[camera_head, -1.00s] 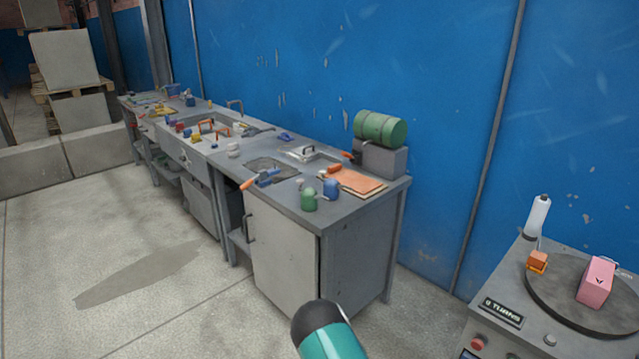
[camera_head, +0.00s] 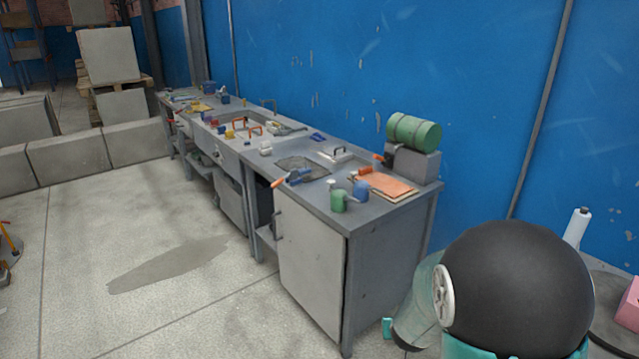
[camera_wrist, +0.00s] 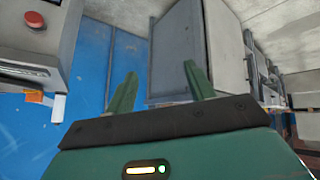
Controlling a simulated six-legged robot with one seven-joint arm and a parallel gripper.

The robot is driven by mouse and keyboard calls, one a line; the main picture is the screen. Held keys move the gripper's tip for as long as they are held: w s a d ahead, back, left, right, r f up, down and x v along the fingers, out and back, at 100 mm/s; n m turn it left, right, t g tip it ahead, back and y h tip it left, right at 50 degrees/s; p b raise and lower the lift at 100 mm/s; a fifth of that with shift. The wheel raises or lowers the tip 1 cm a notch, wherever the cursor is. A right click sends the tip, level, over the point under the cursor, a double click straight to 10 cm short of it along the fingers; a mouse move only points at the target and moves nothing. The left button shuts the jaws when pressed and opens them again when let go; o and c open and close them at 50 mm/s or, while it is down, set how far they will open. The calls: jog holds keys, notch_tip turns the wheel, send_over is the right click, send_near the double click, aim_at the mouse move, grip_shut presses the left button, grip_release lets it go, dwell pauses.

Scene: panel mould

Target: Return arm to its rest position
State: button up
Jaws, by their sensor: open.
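My gripper (camera_wrist: 160,90) shows in the wrist view as two green fingers spread apart, with nothing between them. In that view its fingers stand before the blue wall and the end of the grey workbench. In the head view my arm, with a large black rounded joint and teal links, fills the lower right. The gripper's fingers cannot be made out there. The arm is in front of the turntable station and to the right of the workbench (camera_head: 400,250).
Cans, tools and a green cylinder (camera_head: 413,131) lie on the workbench. The wrist view shows a red button (camera_wrist: 35,20). The floor left of the bench is open.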

jog(key=s+a+r+y, duration=0.2)
jog(key=s+a+r, duration=0.15)
jog(key=r, duration=0.55)
jog(key=s+a+r+g, duration=0.1)
jog(key=s+r, duration=0.6)
jog(key=s, duration=0.3)
jog(key=s+a+r+g, duration=0.1)
jog(key=s+r, duration=0.7)
jog(key=s, duration=0.3)
jog(key=shift+n+y, duration=0.3)
jog(key=shift+c, duration=0.2)
jog(key=c, duration=0.3)
jog(key=shift+c, duration=0.2)
jog(key=shift+d, duration=0.15)
